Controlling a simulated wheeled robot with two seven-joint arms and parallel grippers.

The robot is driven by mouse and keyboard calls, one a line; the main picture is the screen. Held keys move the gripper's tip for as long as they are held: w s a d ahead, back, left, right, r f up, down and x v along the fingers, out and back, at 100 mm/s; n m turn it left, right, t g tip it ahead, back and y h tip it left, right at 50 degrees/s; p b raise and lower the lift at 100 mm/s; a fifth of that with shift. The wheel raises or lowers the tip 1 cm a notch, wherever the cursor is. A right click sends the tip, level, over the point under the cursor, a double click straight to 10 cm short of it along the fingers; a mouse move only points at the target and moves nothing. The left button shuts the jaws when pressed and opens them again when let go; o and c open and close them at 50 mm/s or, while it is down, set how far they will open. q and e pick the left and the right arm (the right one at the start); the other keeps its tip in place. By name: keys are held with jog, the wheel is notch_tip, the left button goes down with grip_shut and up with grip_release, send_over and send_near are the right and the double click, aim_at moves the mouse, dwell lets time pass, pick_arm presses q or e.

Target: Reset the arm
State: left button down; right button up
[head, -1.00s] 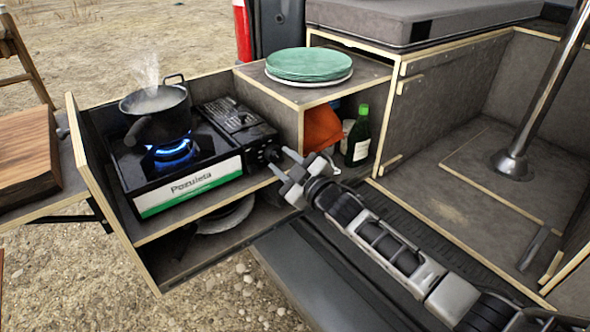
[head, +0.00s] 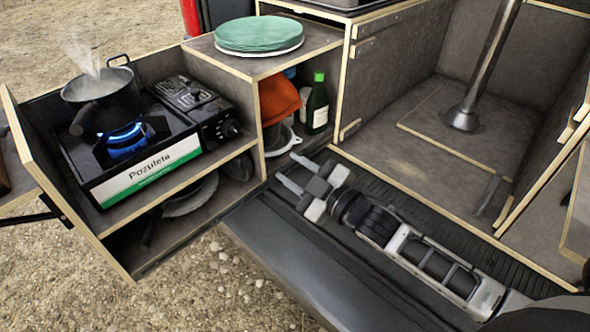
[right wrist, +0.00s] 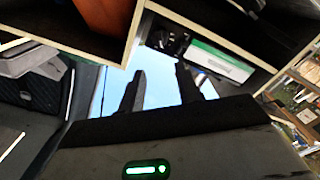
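My right arm reaches in from the lower right of the head view. Its right gripper (head: 287,169) is open, with two grey fingers apart and nothing between them. It is in front of the shelf opening, over the dark tailgate area and to the right of the stove. In the right wrist view, the two dark fingers of the right gripper (right wrist: 161,88) stand apart with an empty gap. My left gripper is not in view.
A lit camping stove (head: 150,168) bears a steaming pot (head: 103,98) on the pull-out unit. An orange item (head: 277,99) and a green bottle (head: 317,105) stand inside. A metal post (head: 487,60) rises at right.

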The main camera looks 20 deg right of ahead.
dwell(0.4)
jog(key=s+a+f+m+g+h, duration=0.1)
jog(key=s+a+f+m+g, duration=0.2)
jog(key=s+f, duration=0.3)
jog(key=s+a+f+m+g+h+p, duration=0.1)
jog(key=s+f+m, duration=0.4)
jog(key=s, duration=0.7)
jog(key=shift+a+f+m+g+h, duration=0.35)
jog(key=shift+a+m+g+h, duration=0.4)
jog(key=shift+a+g, duration=0.2)
